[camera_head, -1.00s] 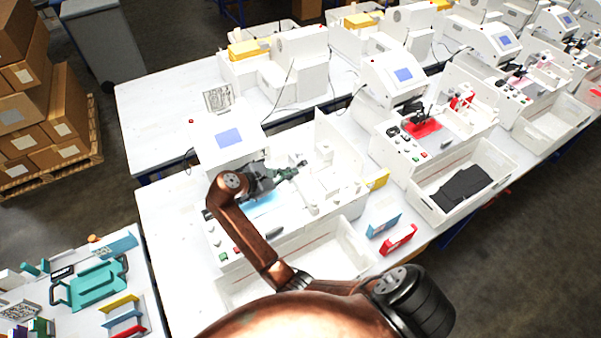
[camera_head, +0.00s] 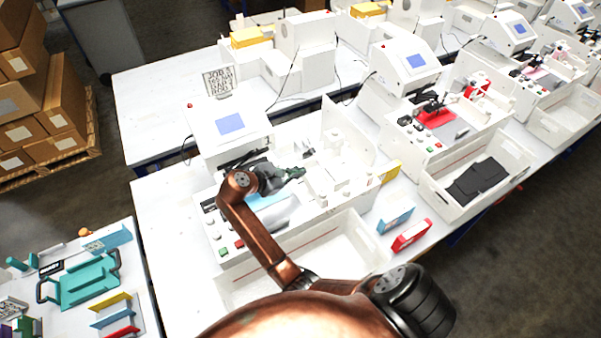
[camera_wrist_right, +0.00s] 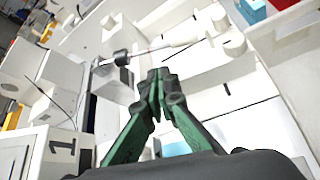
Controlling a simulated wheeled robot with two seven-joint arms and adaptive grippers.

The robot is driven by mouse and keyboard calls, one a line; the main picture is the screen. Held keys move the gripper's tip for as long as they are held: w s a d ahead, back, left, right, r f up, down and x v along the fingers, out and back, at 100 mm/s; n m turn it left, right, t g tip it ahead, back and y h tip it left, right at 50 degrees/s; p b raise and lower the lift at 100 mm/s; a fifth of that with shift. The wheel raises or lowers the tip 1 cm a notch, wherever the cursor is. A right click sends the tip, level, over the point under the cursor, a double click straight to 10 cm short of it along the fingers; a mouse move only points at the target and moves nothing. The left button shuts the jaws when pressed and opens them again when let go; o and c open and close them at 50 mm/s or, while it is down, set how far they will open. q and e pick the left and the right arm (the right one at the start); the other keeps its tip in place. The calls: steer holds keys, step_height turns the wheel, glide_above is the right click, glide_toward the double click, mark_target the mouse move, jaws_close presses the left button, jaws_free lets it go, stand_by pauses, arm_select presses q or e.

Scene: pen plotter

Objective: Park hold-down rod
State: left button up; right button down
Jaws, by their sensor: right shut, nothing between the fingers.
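In the right wrist view a thin metal rod (camera_wrist_right: 165,47) runs across above my fingertips. A black-and-silver collar (camera_wrist_right: 121,57) sits near its left end, and its right end reaches a white round post (camera_wrist_right: 222,30). I take this to be the hold-down rod. My right gripper (camera_wrist_right: 160,80) has its green fingers together with nothing between them, below the rod in the picture and apart from it. In the head view the right gripper (camera_head: 302,172) is over the white plotter station (camera_head: 322,200); the rod is too small to make out there. My left gripper is not in view.
The station has a screen box (camera_head: 231,124), a blue sheet (camera_head: 262,201) and a front bin (camera_head: 350,240). Blue (camera_head: 396,219) and red (camera_head: 411,236) holders stand at its right. A second station (camera_head: 440,130) is behind. White walls and blocks crowd the gripper.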

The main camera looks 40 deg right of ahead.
mark_target(318, 162)
steer(key=x, duration=0.7)
steer(key=shift+d+f, duration=0.15)
steer(key=shift+d, duration=0.2)
arm_select(q)
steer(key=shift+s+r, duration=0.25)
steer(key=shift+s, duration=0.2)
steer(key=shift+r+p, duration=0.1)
steer(key=shift+p, duration=0.25)
